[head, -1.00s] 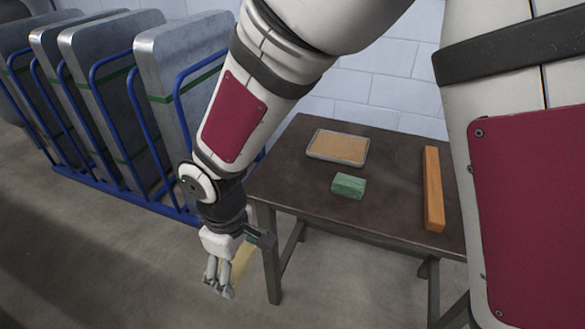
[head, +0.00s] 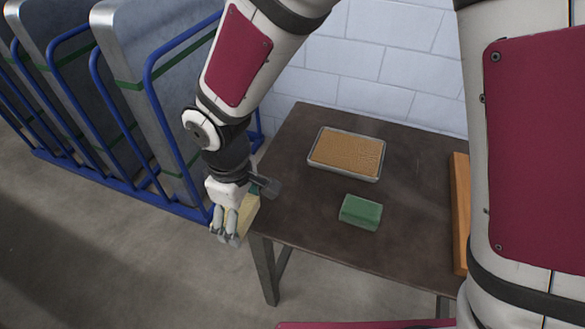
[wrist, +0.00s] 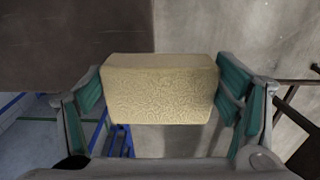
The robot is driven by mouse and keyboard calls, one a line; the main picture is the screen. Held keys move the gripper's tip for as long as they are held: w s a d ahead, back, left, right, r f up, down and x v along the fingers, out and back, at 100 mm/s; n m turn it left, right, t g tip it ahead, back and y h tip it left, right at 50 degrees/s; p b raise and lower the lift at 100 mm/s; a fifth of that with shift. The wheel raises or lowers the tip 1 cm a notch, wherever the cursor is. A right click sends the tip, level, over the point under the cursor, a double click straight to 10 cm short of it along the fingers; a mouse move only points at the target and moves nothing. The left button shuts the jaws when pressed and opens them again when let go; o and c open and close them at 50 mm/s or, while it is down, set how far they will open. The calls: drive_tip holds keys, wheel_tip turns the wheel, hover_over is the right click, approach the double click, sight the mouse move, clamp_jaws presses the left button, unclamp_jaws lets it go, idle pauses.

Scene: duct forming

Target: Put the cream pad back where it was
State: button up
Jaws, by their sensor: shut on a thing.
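The cream pad (wrist: 158,92) is a rough-textured block held between the two fingers of my gripper (wrist: 160,100) in the wrist view. In the head view my gripper (head: 228,225) is at the left front corner of the dark table (head: 300,225), and the cream pad (head: 247,214) shows partly behind the fingers. The gripper and pad appear just off the table's left edge. A shallow metal tray with a tan, grainy filling (head: 346,155) lies at the back of the table. A green block (head: 361,212) lies in front of it.
An orange-brown wooden bar (head: 460,205) lies on the right of the table, partly hidden by my arm. A blue rack (head: 150,75) holding grey metal duct pieces with green straps stands to the left. The table's left part is clear.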

hover_over(294, 197)
drive_tip(key=shift+s+a+f+p, duration=0.25)
drive_tip(key=shift+a+f+p, duration=0.05)
drive_tip(key=shift+f, duration=0.35)
drive_tip(key=shift+w+d+f, duration=0.15)
drive_tip(key=shift+f, duration=0.75)
drive_tip(key=shift+w+d+f, duration=0.15)
drive_tip(key=shift+f, duration=0.75)
drive_tip(key=o, duration=1.2)
drive_tip(key=shift+f, duration=0.15)
drive_tip(key=shift+c, duration=0.2)
wheel_tip(294, 197, up, 12)
drive_tip(key=p, duration=0.1)
drive_tip(key=shift+r, duration=0.2)
